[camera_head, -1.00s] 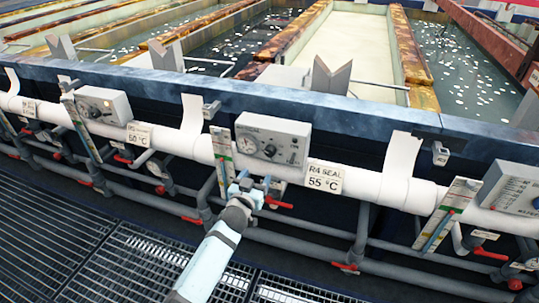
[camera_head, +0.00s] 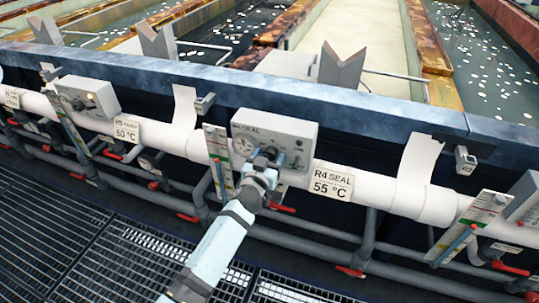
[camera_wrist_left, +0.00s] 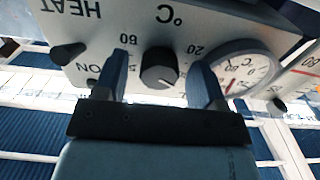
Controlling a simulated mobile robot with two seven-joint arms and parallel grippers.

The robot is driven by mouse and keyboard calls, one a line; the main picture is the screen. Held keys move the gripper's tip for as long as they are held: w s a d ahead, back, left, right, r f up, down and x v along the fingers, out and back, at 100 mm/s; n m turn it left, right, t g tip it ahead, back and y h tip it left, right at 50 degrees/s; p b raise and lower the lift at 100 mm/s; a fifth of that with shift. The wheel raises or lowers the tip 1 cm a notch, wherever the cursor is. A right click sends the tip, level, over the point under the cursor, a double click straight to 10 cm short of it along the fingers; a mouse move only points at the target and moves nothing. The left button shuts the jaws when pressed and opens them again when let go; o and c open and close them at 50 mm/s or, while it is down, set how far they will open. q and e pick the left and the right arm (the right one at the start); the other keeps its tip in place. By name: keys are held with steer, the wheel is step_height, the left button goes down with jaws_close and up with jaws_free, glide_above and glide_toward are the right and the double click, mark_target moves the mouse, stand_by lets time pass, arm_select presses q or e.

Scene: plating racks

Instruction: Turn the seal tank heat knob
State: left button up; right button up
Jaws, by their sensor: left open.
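The seal tank control box (camera_head: 303,132) is a grey box on the white pipe, beside the "R4 SEAL 55 °C" label (camera_head: 331,183). In the left wrist view, upside down, the black heat knob (camera_wrist_left: 158,66) sits on the box face, with a white pointer line and a scale numbered 20 and 60. My left gripper (camera_head: 267,158) is at the box front and hides the knob in the head view. In the wrist view its blue fingers (camera_wrist_left: 160,82) are open, one on each side of the knob, with gaps visible. My right gripper is not in view.
A round temperature gauge (camera_wrist_left: 242,68) and a smaller black switch (camera_wrist_left: 68,53) marked ON flank the knob. A similar control box (camera_head: 87,96) is further left. Red-handled valves (camera_head: 280,207) and grey pipes run below. Dark floor grating (camera_head: 60,230) lies in front.

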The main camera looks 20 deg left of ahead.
arm_select(q)
steer(key=shift+s, duration=0.1)
steer(key=c, duration=0.9)
